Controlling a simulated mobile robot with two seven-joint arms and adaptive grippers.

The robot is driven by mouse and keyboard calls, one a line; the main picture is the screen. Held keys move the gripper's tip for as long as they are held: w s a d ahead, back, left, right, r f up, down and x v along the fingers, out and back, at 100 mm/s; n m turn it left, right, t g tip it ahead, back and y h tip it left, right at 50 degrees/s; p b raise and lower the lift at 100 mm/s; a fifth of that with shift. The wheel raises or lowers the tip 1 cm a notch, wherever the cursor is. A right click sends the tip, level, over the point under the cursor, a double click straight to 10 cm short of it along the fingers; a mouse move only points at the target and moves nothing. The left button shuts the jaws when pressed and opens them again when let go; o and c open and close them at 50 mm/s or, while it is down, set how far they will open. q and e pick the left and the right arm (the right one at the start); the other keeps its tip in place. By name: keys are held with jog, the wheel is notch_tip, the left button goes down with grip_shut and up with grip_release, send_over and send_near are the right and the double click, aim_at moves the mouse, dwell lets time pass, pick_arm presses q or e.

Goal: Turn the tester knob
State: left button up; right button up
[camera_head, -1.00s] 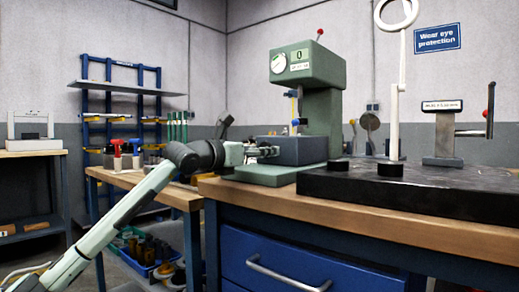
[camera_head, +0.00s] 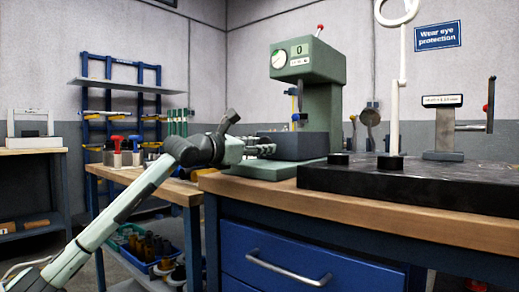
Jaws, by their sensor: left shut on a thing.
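The tester is a green machine (camera_head: 322,100) with a round dial (camera_head: 279,59) and a small display reading 0 (camera_head: 300,51). It stands on a green base on the wooden bench. A dark grey block (camera_head: 300,145) sits low on its front. My left gripper (camera_head: 270,150) reaches in from the left at the block's left side. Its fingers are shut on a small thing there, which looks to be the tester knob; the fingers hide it. My right gripper is not in view.
A black slab (camera_head: 440,186) on the bench (camera_head: 400,222) carries a white post with a ring (camera_head: 394,90) and a grey stand (camera_head: 444,130). A lower wooden table with red-handled tools (camera_head: 118,142) stands at the left. A blue drawer (camera_head: 285,262) is below the bench.

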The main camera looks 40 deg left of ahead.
pick_arm(q)
jog(key=o, duration=1.1)
jog(key=shift+o, duration=0.2)
jog(key=shift+s+a+f, duration=0.1)
jog(key=shift+s+a, duration=0.05)
jog(key=shift+s, duration=0.35)
jog(key=s, duration=0.7)
jog(key=shift+a, duration=0.15)
jog(key=shift+s+a, duration=0.2)
jog(key=shift+s, duration=1.8)
